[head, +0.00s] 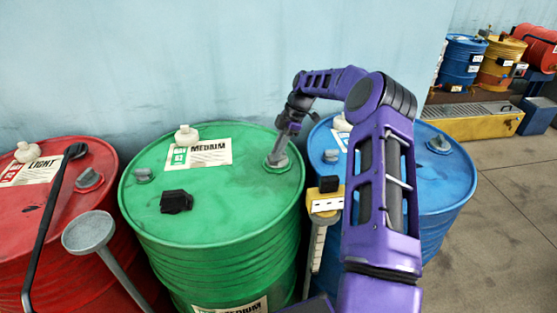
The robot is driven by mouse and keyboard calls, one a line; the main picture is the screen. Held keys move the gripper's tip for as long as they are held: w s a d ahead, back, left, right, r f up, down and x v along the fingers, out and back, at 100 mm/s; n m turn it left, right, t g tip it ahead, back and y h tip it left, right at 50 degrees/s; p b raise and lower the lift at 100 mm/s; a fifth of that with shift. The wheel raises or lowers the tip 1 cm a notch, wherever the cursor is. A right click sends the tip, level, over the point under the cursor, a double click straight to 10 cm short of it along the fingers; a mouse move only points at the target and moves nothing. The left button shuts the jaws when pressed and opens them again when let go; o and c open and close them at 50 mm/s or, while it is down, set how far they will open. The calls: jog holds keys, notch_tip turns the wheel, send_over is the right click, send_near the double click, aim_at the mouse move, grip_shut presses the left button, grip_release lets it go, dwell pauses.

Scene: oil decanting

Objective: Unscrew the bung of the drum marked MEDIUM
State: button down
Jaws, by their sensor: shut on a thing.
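The green drum (235,225) stands in the middle of the head view, with a white label (202,155) reading MEDIUM on its top. My purple arm reaches over from the right. My gripper (279,155) points down at the right side of the green lid and is shut on the grey bung (277,163) there. The gripper partly covers the bung, so I cannot tell how far it is turned. A smaller grey plug (144,175) sits at the lid's left edge.
A red drum (25,230) marked LIGHT stands left and a blue drum (440,185) right. A black block (176,201) and white cap (187,135) are on the green lid. Floor is clear at right.

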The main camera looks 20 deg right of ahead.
jog(key=shift+r, duration=0.35)
jog(key=shift+r, duration=0.9)
jog(key=shift+r, duration=0.15)
